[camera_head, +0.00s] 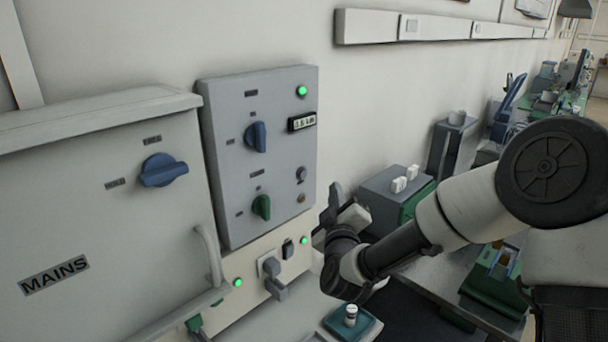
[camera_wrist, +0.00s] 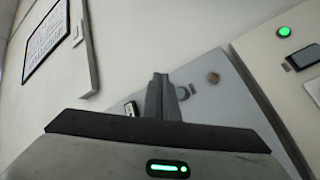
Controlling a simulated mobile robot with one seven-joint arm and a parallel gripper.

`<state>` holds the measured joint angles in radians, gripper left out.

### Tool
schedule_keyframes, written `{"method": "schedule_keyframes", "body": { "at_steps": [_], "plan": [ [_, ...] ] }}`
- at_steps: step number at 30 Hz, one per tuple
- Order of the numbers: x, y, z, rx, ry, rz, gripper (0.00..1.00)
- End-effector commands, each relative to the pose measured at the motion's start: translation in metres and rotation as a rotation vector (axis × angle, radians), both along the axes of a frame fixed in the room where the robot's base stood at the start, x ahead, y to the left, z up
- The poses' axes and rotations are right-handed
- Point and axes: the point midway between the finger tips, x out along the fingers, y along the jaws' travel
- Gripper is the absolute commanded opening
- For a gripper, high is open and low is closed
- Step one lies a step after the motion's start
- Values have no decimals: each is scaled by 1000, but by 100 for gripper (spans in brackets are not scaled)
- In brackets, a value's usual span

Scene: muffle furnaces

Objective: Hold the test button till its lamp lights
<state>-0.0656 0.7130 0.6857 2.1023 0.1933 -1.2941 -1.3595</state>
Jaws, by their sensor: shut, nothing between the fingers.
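The grey control panel (camera_head: 225,150) is on the wall. On its right side is a dark round button (camera_head: 301,174), which looks like the test button, with a small brownish, unlit lamp (camera_head: 301,198) below it. My gripper (camera_head: 332,203) is just right of the panel, beside them. In the wrist view the closed fingers (camera_wrist: 160,85) point towards the panel, empty. The button (camera_wrist: 186,91) shows just right of the fingertips, and the unlit lamp (camera_wrist: 213,77) is farther right. Contact with the button cannot be told.
The panel also has a blue knob (camera_head: 256,137), a green knob (camera_head: 261,207), a small display (camera_head: 302,122) and a lit green lamp (camera_head: 302,91). A cream strip (camera_head: 245,270) with switches is below. The MAINS cabinet (camera_head: 95,220) with its handle stands left. A bench with equipment is right.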

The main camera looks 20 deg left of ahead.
Motion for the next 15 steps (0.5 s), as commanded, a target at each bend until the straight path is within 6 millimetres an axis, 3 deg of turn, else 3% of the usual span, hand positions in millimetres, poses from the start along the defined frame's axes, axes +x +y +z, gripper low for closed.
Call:
{"method": "schedule_keyframes", "body": {
  "at_steps": [9,15],
  "plan": [
    [17,43,0,2,4,1,0],
    [25,61,-2,0,1,1,0]
  ]
}}
